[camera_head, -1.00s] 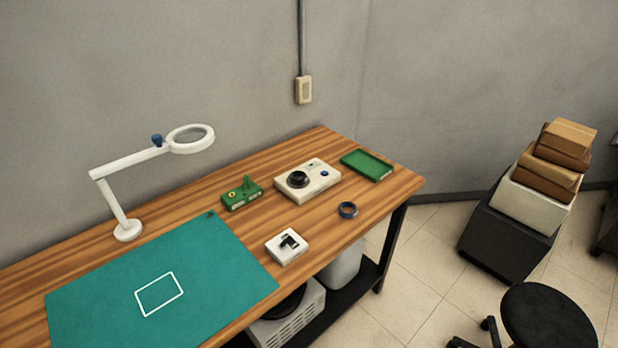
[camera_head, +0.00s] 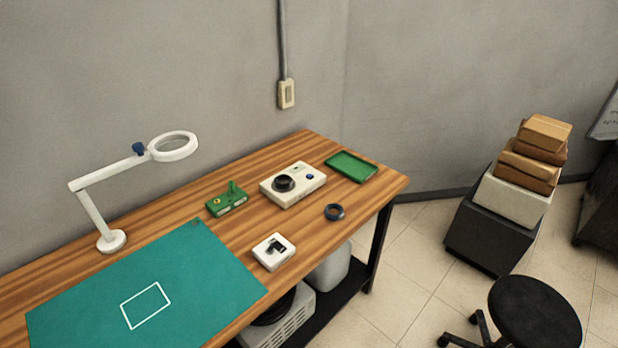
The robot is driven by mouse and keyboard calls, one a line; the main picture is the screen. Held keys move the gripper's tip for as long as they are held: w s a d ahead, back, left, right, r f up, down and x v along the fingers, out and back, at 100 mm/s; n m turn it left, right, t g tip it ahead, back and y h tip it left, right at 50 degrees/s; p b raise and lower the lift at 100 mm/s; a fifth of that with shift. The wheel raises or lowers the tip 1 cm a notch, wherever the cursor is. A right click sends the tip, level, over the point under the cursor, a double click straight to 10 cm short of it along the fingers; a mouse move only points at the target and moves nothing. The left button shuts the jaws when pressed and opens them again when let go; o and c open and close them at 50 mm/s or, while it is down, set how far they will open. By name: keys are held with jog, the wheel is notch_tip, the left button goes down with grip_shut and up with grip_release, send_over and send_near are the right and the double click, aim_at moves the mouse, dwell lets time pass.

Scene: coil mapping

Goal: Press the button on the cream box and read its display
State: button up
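The cream box (camera_head: 300,194) sits on the wooden table towards its back right. It has a large black round part (camera_head: 284,183) on its top left, a small blue button (camera_head: 309,177) at its right, and a small dark greenish patch, perhaps its display, near the back edge. The patch is too small to read. My gripper is not in view.
On the wooden table (camera_head: 232,245) are a green device (camera_head: 228,204), a green tray (camera_head: 351,167), a dark ring (camera_head: 334,212), a white box (camera_head: 273,252), a teal mat (camera_head: 200,290) and a magnifier lamp (camera_head: 92,215). A stool (camera_head: 535,315) and stacked boxes (camera_head: 515,200) stand at right.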

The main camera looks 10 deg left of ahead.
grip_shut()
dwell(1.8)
